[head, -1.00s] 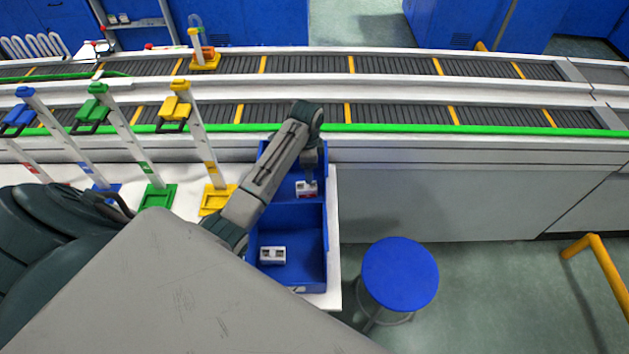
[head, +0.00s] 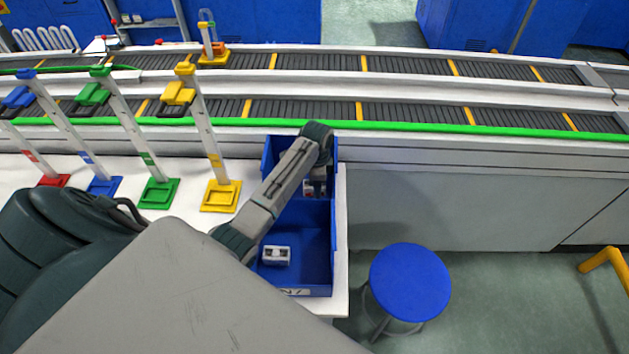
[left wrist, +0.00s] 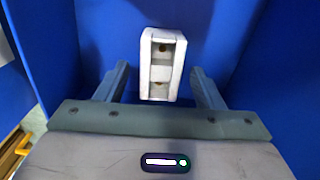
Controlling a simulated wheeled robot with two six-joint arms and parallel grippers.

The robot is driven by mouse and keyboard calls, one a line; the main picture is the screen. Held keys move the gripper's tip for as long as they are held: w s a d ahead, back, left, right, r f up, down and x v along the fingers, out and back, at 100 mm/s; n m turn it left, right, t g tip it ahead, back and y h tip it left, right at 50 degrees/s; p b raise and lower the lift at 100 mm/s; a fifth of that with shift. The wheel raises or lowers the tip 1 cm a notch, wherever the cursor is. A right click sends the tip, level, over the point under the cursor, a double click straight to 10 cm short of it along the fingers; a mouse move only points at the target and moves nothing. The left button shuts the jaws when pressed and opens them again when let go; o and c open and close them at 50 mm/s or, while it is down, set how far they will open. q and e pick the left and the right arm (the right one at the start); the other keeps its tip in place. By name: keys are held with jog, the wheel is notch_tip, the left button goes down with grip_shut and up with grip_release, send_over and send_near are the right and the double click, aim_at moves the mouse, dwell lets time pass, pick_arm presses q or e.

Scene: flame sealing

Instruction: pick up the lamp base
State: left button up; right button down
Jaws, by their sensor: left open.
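A small white block with two sockets, which looks like the lamp base (head: 308,190), sits in the rear compartment of the blue bin, partly hidden by my arm in the head view. In the left wrist view the lamp base (left wrist: 162,40) stands between the tips of my left gripper (left wrist: 158,72). The jaws are open, with a gap on each side of the block. In the head view my left gripper (head: 317,174) points down into the rear compartment and is mostly hidden. A similar white block (head: 276,256) lies in the front compartment. My right gripper is out of view.
The blue bin (head: 333,250) has walls close around the gripper. Stands with yellow (head: 221,196), green (head: 159,193) and blue (head: 104,187) bases are on the white table to the left. A conveyor (head: 420,112) runs behind. A blue stool (head: 410,284) is at right.

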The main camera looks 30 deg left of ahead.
pick_arm(q)
jog(key=shift+f, duration=0.45)
jog(key=shift+r, duration=0.1)
jog(key=c, duration=1.1)
